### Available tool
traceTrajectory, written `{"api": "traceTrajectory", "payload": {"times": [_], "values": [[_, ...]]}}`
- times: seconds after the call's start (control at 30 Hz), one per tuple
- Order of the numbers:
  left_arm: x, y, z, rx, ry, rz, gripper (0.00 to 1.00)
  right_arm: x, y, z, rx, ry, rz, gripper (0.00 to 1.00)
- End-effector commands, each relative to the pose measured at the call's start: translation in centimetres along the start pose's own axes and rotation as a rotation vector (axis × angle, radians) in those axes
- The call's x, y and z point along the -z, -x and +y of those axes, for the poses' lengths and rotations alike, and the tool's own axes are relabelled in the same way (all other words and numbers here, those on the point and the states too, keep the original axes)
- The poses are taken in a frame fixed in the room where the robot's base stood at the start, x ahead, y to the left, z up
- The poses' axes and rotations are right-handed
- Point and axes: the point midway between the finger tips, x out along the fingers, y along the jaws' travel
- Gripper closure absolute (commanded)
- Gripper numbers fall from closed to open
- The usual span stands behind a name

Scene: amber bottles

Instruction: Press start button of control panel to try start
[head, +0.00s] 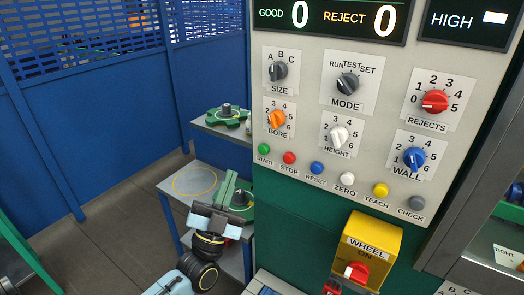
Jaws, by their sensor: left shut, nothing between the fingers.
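The control panel (310,195) is a pale upright board on the right, with knobs, displays and a row of labelled buttons. The green start button (264,149) is at the left end of that row, above its START label. The red stop button (289,158) is just right of it. My left gripper (217,214) is shut and empty, below and left of the start button, clear of it in the picture. A shelf unit shows behind the gripper. My right gripper is not in view.
A yellow WHEEL switch box (372,245) with a red knob sticks out below the panel. A grey shelf unit (172,188) with green parts stands left of the panel. Blue mesh fencing (100,110) closes the back. Grey floor shows at the lower left.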

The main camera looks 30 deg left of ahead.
Motion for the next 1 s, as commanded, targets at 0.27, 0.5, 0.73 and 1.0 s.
{"api": "traceTrajectory", "payload": {"times": [0.27, 0.5, 0.73, 1.0], "values": [[-1.1, -1.2, 1.1, 0.002, 0.002, 0.002, 1.00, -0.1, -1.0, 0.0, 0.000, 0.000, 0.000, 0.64], [-2.9, -3.6, 2.9, 0.001, 0.002, 0.001, 1.00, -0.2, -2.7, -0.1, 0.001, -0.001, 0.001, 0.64], [-4.1, -5.4, 4.2, 0.000, 0.002, -0.001, 1.00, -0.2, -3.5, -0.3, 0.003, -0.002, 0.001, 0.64], [-4.5, -6.1, 4.6, -0.002, 0.001, -0.002, 1.00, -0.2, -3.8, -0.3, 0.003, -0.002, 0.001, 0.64]]}}
